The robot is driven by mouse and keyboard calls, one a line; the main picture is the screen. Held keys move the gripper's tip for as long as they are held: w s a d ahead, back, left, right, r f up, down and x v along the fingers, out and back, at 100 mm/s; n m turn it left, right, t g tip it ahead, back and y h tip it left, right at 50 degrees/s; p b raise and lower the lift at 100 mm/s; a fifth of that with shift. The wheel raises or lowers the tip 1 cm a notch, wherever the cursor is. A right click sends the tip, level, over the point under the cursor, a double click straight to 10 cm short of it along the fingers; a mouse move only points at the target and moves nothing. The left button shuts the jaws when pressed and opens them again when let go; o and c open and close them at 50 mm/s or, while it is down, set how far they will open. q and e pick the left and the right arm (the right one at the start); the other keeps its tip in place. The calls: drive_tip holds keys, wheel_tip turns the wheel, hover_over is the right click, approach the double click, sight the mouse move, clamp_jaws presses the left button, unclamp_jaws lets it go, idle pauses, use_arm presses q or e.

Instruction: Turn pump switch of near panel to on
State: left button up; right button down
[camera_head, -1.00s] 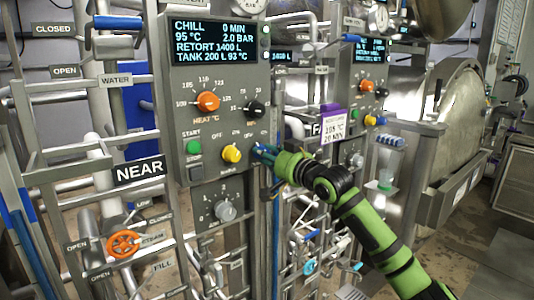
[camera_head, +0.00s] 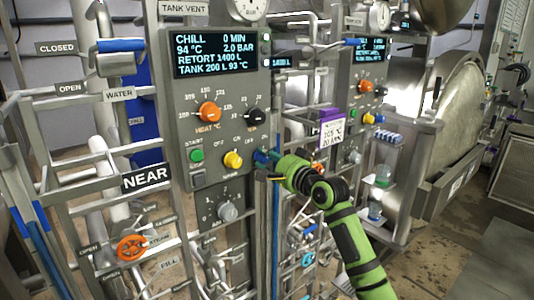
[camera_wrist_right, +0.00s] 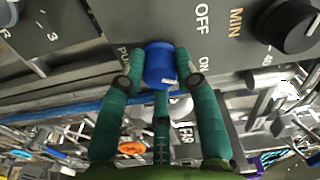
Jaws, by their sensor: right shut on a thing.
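The near panel (camera_head: 215,105) is a grey box with a lit display, labelled NEAR on a sign (camera_head: 145,177) to its left. Its pump switch is a blue knob, seen in the right wrist view (camera_wrist_right: 160,62) beside the words PUMP, OFF and ON. My right gripper (camera_head: 268,158) is shut on this knob, with green fingers on both sides of it in the right wrist view (camera_wrist_right: 158,72). A small pale mark shows at the knob's lower edge; I cannot tell which word it points to. In the head view the gripper mostly hides the knob. My left gripper is not in view.
Close to the switch are a yellow knob (camera_head: 233,160), a black MIN knob (camera_head: 256,117), an orange heat knob (camera_head: 209,111) and a green start button (camera_head: 196,155). A second panel (camera_head: 366,100) stands behind at the right. Pipes and an orange valve wheel (camera_head: 131,248) are at lower left.

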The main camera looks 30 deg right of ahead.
drive_tip(key=shift+d+r+m, duration=0.1)
drive_tip(key=shift+r+m, duration=0.05)
drive_tip(key=shift+m, duration=0.35)
drive_tip(key=c, duration=1)
unclamp_jaws()
drive_tip(key=shift+o, duration=0.5)
drive_tip(key=s, duration=1.2)
drive_tip(key=shift+d, duration=0.45)
